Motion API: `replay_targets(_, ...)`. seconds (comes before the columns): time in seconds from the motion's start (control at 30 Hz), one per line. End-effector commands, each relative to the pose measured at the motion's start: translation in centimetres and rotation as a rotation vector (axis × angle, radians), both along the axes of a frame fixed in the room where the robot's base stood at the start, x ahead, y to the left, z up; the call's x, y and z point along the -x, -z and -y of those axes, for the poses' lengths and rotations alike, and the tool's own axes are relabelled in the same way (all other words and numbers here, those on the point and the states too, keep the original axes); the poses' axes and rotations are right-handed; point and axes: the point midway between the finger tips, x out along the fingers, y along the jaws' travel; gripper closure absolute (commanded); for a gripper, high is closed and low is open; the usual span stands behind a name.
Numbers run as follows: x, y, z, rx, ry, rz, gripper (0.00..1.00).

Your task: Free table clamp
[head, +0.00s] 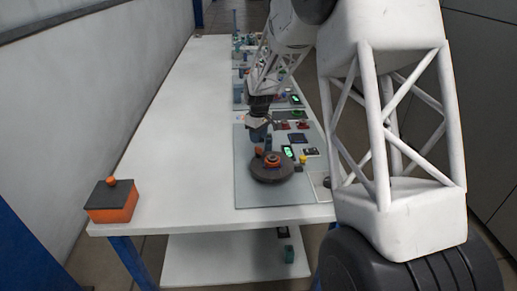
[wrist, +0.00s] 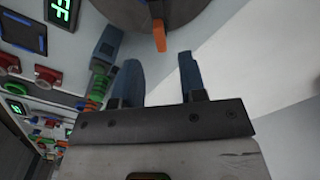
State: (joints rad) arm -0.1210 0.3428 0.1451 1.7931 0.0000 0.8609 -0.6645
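A round dark grey disc (head: 272,174) with an orange part (head: 271,160) on it sits on the near end of the table board. The disc (wrist: 150,12) also shows at the top of the wrist view, with an orange lever-like piece (wrist: 158,36) at its edge. I cannot tell for sure whether this is the table clamp. My gripper (wrist: 157,60) is open, its two blue fingers apart with nothing between them. The orange piece lies ahead of the gap between the fingertips. In the head view my gripper (head: 258,133) is just behind the disc, largely hidden by the arm.
A blue plug with a green collar (wrist: 108,45) is just left of the fingers. Red buttons and lit displays (head: 289,151) cover the board's right side. An orange box with a dark top (head: 112,201) stands at the table's near left corner. The table's left side (head: 180,130) is clear.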

Motion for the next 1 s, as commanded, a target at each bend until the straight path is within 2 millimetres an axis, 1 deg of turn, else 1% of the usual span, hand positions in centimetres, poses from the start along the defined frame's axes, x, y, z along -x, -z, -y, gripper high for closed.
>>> replay_targets(0.03, 0.0, 0.6, 0.0, 0.001, 0.000, -0.002, 0.62)
replay_targets(0.3, 0.1, 3.9, 0.0, 0.000, 0.000, -0.001, 0.62)
replay_targets(0.5, 0.0, 5.5, 0.0, 0.000, 0.000, 0.000, 0.62)
replay_targets(0.63, 0.0, 6.0, 0.0, 0.000, 0.000, 0.000, 0.62)
replay_targets(0.9, 0.0, 6.1, 0.0, 0.000, 0.000, 0.000, 0.62)
replay_targets(0.93, 0.0, 6.1, 0.0, 0.000, 0.000, 0.000, 0.63)
replay_targets(1.0, 0.0, 6.1, 0.0, 0.000, 0.000, 0.000, 0.74)
